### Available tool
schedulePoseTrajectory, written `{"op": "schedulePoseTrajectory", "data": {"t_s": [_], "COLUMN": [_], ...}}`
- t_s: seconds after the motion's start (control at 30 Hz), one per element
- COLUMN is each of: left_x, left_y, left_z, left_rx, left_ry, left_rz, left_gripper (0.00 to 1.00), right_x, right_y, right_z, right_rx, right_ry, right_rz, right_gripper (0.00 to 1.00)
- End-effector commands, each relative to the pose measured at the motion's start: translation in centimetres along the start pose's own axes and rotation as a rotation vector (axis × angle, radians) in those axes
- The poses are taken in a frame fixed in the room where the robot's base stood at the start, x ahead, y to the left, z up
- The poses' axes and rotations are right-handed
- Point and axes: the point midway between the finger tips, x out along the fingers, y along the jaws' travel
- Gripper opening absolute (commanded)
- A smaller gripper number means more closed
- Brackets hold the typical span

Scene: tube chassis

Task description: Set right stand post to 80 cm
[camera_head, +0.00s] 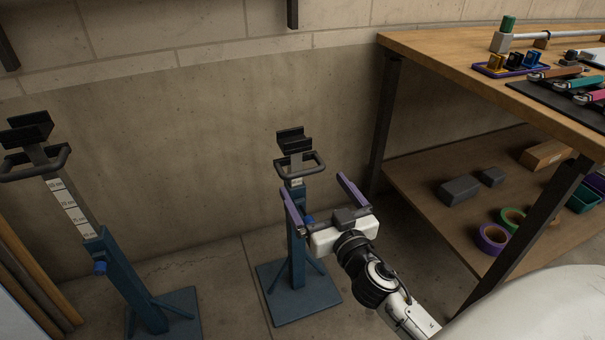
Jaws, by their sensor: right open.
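The right stand has a blue sleeve (297,262) on a flat blue base, a dark cradle (291,140) on top and a grey handle bar (318,165) below it. Only a short piece of its white scale (296,183) shows above the sleeve; its marks are too small to read. A blue knob (309,219) sits on the sleeve's side. My right gripper (313,183) is open, with purple fingers. One finger overlaps the sleeve in the picture, below the handle; I cannot tell whether it touches. Nothing is between the fingers. My left gripper is out of view.
A left stand (122,285) stands with its post raised higher and more scale showing. A wooden workbench (430,42) with tools on top is at right. Its lower shelf (415,180) holds grey blocks and tape rolls. A concrete wall (190,150) is behind the stands.

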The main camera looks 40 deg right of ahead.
Motion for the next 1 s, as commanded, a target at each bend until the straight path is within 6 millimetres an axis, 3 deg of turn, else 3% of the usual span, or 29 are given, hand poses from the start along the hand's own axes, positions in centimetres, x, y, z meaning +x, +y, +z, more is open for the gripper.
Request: {"op": "schedulePoseTrajectory", "data": {"t_s": [0.1,0.33,0.77,1.0], "left_x": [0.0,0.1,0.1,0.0], "left_y": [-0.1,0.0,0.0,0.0], "left_z": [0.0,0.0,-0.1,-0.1], "left_rx": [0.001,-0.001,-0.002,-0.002], "left_ry": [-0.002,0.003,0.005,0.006], "left_rz": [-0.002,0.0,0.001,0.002], "left_gripper": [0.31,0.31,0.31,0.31], "right_x": [2.5,5.8,6.8,6.8], "right_y": [0.0,0.0,0.0,0.1], "right_z": [-0.2,0.0,0.1,0.1], "right_rx": [-0.004,-0.002,-0.001,-0.001], "right_ry": [0.004,0.0,-0.003,-0.003], "right_rz": [-0.002,-0.001,0.001,0.002], "right_gripper": [0.97,0.97,0.97,0.56]}}
